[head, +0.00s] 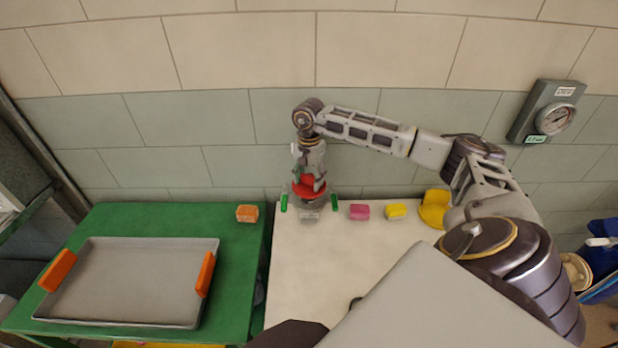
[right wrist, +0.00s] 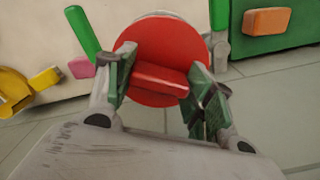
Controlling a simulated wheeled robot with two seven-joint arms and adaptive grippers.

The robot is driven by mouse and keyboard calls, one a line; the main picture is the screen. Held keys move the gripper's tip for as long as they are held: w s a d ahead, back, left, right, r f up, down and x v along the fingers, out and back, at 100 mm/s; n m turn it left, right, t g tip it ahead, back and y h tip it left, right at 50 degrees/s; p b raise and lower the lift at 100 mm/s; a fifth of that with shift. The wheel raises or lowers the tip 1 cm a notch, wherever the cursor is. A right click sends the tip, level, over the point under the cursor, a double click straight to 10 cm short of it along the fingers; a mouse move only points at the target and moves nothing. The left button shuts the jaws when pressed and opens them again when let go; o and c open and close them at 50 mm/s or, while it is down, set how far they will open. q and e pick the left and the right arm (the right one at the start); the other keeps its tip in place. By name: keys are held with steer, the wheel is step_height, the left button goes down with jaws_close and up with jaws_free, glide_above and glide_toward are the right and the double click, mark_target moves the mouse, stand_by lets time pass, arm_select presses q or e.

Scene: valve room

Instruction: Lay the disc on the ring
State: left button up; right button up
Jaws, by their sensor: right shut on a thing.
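A red disc (head: 305,191) with a raised red grip bar is held by my right gripper (head: 309,178) near the back edge of the white table. In the right wrist view the green fingers of my right gripper (right wrist: 158,82) are shut on the bar of the red disc (right wrist: 150,52). Two green upright posts (head: 284,203) (head: 334,202) stand on either side of the disc. A grey round fitting (head: 310,213), perhaps the ring, shows between them below the disc. The disc hides most of it, and I cannot tell whether they touch. My left gripper is out of view.
A pink block (head: 359,212), a yellow block (head: 396,211) and a larger yellow piece (head: 433,209) stand right of the posts. On the green table (head: 150,217) at left are a grey tray (head: 135,240) with orange handles and an orange block (head: 247,213). A wall gauge (head: 554,119) hangs at right.

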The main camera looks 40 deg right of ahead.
mark_target(309, 184)
steer(key=shift+f, duration=0.25)
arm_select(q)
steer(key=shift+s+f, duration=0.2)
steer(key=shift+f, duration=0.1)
arm_select(e)
steer(key=shift+f, duration=0.1)
arm_select(q)
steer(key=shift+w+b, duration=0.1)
steer(key=shift+b, duration=0.2)
arm_select(e)
steer(key=shift+f, duration=0.1)
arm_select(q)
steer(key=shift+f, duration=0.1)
arm_select(e)
steer(key=shift+f, duration=0.1)
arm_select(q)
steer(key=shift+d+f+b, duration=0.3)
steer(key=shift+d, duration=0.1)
arm_select(e)
steer(key=shift+f, duration=0.4)
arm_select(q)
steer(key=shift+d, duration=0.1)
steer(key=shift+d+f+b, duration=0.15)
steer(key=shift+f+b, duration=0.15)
arm_select(e)
steer(key=shift+f, duration=0.35)
